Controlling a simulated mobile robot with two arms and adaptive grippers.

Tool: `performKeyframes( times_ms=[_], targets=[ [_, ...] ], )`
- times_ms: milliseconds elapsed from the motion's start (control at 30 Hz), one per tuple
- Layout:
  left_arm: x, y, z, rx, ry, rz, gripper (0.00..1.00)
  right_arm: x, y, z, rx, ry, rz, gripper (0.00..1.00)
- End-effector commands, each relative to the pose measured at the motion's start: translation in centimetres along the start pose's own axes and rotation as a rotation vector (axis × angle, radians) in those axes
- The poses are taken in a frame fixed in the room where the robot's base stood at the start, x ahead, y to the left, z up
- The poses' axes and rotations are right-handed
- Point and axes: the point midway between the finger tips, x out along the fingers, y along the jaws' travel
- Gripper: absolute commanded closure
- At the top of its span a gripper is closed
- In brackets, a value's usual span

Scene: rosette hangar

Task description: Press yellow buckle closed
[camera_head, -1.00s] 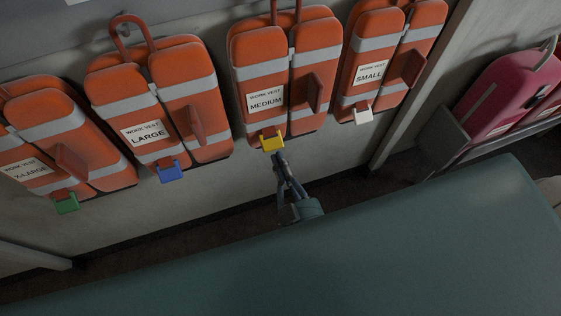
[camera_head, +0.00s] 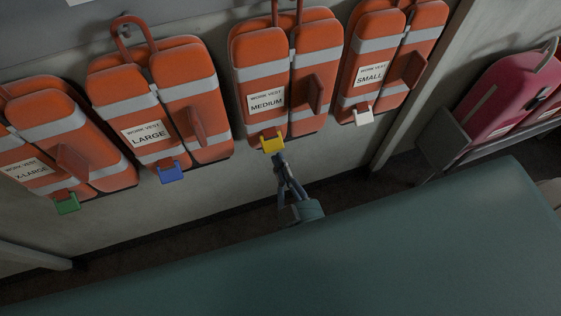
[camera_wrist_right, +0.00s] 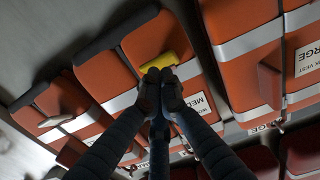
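The yellow buckle (camera_head: 271,144) sits at the bottom of the orange work vest marked MEDIUM (camera_head: 288,75). My right gripper (camera_head: 280,158) is just below the buckle in the head view, its fingers pointing up at it. In the right wrist view the gripper's fingertips (camera_wrist_right: 160,75) are together, right at the lower edge of the yellow buckle (camera_wrist_right: 167,59). They hide part of it. Nothing shows held between the fingers, and I cannot tell whether they touch the buckle. My left gripper is not in view.
Orange vests with a green buckle (camera_head: 67,204), a blue buckle (camera_head: 171,172) and a white buckle (camera_head: 363,116) hang beside it on the wall. Pink cases (camera_head: 509,95) stand at the right. A large green surface (camera_head: 330,265) fills the foreground.

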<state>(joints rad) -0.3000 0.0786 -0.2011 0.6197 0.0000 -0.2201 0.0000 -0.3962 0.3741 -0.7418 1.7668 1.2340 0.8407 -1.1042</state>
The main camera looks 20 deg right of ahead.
Motion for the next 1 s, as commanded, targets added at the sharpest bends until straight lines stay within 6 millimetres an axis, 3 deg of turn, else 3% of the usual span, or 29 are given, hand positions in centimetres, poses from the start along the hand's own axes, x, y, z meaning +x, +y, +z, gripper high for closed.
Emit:
performKeyframes(
  times_ms=[1000],
  targets=[
    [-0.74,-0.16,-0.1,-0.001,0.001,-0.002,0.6,0.47,0.01,0.11,0.0,0.0,0.0,1.0]
  ],
)
